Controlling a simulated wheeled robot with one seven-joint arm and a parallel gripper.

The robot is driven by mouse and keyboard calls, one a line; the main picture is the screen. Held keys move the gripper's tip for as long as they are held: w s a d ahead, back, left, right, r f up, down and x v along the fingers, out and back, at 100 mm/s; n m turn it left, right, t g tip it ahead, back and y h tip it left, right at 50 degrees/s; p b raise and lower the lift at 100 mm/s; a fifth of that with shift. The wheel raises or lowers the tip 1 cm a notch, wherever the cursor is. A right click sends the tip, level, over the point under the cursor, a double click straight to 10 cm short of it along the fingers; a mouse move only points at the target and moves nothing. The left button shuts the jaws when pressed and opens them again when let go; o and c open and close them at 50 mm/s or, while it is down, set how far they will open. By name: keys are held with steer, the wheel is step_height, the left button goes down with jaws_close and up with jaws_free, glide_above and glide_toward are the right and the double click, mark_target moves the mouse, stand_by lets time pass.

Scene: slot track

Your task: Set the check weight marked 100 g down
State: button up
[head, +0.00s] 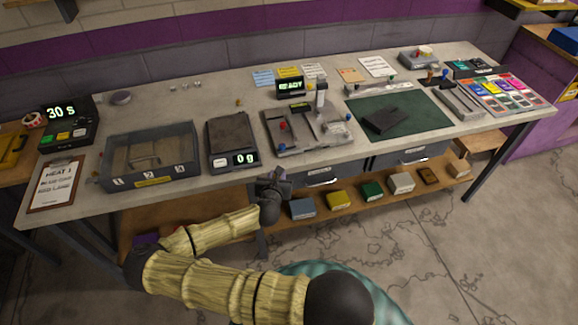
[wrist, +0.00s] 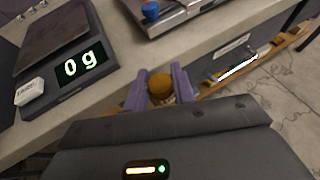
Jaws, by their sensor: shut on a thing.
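My gripper (wrist: 160,82) is shut on a small round brass weight (wrist: 161,90), which sits between its two purple fingers in the wrist view. No marking on the weight can be read. In the head view my gripper (head: 273,178) is at the front edge of the workbench (head: 75,208), right of and in front of the dark scale (head: 231,128). The weight cannot be made out there. The scale also shows in the wrist view (wrist: 55,40) at upper left, apart from the gripper; its display reads 0 g and its plate looks empty.
A clear-walled box (head: 150,158) with numbered slots stands left of the scale. A grey fixture (head: 305,130) with red and blue knobs stands right of it. A green mat (head: 400,116) lies further right. Drawers (wrist: 240,55) and a lower shelf with several coloured boxes lie under the bench.

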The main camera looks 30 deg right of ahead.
steer(key=s+a+f+n+t+y, duration=0.1)
steer(key=a+n+y, duration=0.2)
steer(key=a, duration=0.4)
steer(key=s+a+f+n+t+y, duration=0.2)
steer(key=a+n+y, duration=0.2)
steer(key=a, duration=0.3)
steer(key=shift+s+f+y, duration=0.15)
steer(key=shift+s+y, duration=0.1)
steer(key=shift+y, duration=0.25)
steer(key=shift+a, duration=0.1)
